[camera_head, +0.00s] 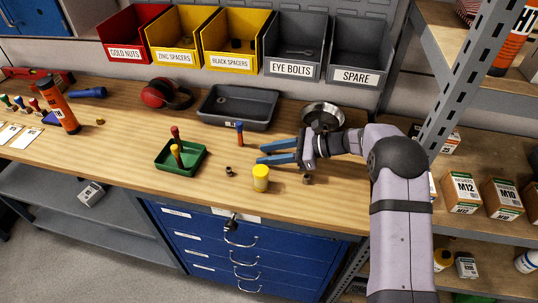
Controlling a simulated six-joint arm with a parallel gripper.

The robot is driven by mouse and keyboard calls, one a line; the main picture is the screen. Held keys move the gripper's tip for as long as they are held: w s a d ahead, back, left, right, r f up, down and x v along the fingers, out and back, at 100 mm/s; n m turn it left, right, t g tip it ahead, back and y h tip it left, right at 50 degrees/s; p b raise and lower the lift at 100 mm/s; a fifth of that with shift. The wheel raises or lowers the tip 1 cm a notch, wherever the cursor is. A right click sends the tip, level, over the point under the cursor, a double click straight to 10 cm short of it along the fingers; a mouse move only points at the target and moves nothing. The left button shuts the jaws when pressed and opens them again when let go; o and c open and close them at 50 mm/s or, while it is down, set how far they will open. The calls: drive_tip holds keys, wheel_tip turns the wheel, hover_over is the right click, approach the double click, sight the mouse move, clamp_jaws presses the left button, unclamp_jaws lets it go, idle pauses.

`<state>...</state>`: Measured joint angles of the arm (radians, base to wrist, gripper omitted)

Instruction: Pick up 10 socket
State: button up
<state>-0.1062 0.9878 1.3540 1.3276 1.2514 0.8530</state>
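Small dark socket-like pieces stand on the wooden bench. One piece (229,171) is between the green tray and a yellow capped bottle. Another piece (307,179) is right of the bottle, below my wrist. No size marking is readable, so I cannot tell which is the 10 socket. My gripper (262,154) has two blue fingers pointing left above the bench. They are apart with nothing visible between them. The fingertips are above and to the right of the first piece and up and left of the second.
The yellow bottle (261,178) stands close below my fingers. A blue-handled tool (239,132) stands upright behind them. The green tray (181,159) with upright handles is at left. A grey tray (237,105) and round metal dish (323,116) lie behind. Bare wood shows at front left.

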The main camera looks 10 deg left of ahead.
clamp_jaws()
